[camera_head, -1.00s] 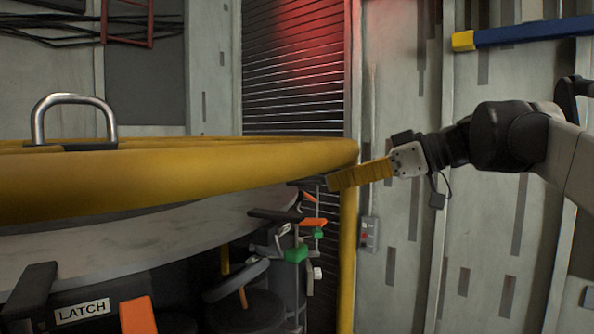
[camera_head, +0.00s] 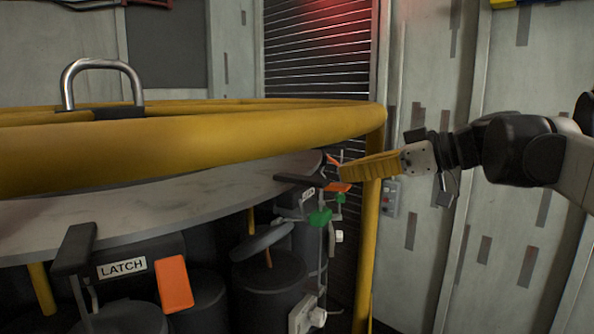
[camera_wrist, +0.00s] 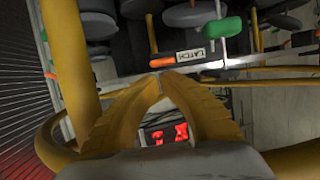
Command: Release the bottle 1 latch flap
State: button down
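An orange flap (camera_head: 174,284) hangs beside a white LATCH label (camera_head: 122,268) below the near edge of the round table. A second, smaller orange flap (camera_head: 338,187) sits farther along the rim by green handles (camera_head: 320,217). I cannot tell which belongs to bottle 1. My gripper (camera_head: 343,170), with yellow ribbed fingers, is beside the far flap in the head view; the depth between them is unclear. In the wrist view, the fingertips (camera_wrist: 161,77) meet with nothing between them. A LATCH label (camera_wrist: 191,55) and an orange flap (camera_wrist: 152,35) lie beyond the tips.
A yellow rail (camera_head: 190,146) rings the table above the latches, with a yellow post (camera_head: 369,250) close to my gripper. A metal handle (camera_head: 103,82) stands on top. Dark bottles (camera_head: 270,285) stand underneath. The wall (camera_head: 415,260) is to the right.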

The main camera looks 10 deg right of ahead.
jog(key=shift+f+y+b, duration=0.3)
jog(key=shift+b, duration=0.15)
